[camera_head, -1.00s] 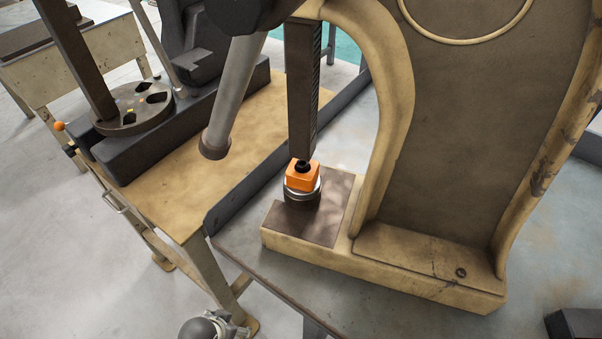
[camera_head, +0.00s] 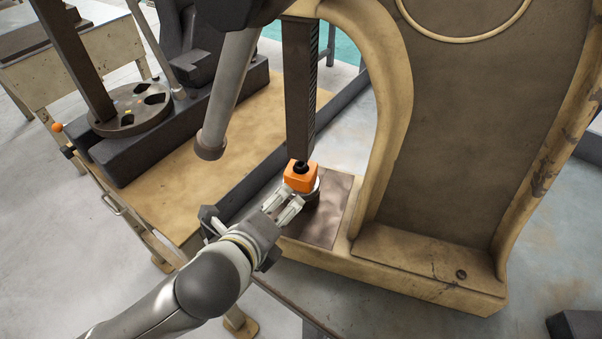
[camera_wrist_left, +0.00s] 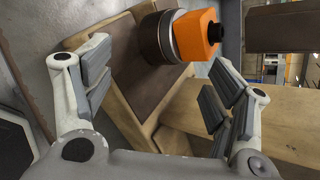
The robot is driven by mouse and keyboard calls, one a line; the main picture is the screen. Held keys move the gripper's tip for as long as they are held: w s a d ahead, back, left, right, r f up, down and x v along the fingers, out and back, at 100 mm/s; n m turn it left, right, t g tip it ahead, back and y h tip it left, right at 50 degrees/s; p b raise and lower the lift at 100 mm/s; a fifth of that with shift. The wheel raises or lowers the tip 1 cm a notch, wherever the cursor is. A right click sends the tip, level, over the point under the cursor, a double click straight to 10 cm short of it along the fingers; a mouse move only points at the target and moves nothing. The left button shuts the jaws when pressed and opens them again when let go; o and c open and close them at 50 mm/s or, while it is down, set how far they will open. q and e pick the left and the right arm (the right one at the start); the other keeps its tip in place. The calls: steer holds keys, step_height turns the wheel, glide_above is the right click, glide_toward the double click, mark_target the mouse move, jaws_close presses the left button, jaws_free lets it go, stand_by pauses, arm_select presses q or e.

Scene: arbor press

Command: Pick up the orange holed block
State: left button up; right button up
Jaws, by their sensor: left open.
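The orange holed block (camera_head: 300,178) sits on a round metal stand (camera_head: 313,195) on the base of the arbor press, below the ram. A black piece sits in its top. My left gripper (camera_head: 289,205) comes in from the lower left, with its fingertips close to the block's near side. In the left wrist view the gripper (camera_wrist_left: 165,90) is open and empty, and the block (camera_wrist_left: 197,35) is ahead of the fingers near the top. I cannot tell from the head view whether a fingertip touches it. My right gripper is not in view.
The press ram (camera_head: 301,95) hangs just above the block. The curved tan press frame (camera_head: 395,110) rises to the right. A grey lever arm (camera_head: 225,105) hangs to the left. A worn table (camera_head: 175,185) with another press stands at the left.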

mark_target(299, 171)
arm_select(q)
steer(key=w+d+m, duration=0.1)
steer(key=w+m, duration=0.1)
steer(key=m, duration=0.2)
steer(key=w+d+r+m+t, duration=0.1)
steer(key=w+m, duration=0.1)
steer(key=m, duration=0.2)
steer(key=w+d+m+h, duration=0.1)
steer(key=w+m, duration=0.2)
steer(key=m, duration=0.1)
steer(key=shift+d+r+t+p, duration=0.3)
steer(key=shift+r+t+p, duration=0.05)
steer(key=shift+t, duration=0.05)
steer(key=shift+p+x, duration=0.6)
steer(key=shift+x, duration=1.9)
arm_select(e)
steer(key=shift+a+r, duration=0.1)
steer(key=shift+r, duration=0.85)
arm_select(q)
steer(key=shift+a, duration=0.1)
steer(key=c, duration=1.4)
steer(key=shift+r, duration=0.1)
steer(key=shift+c, duration=0.8)
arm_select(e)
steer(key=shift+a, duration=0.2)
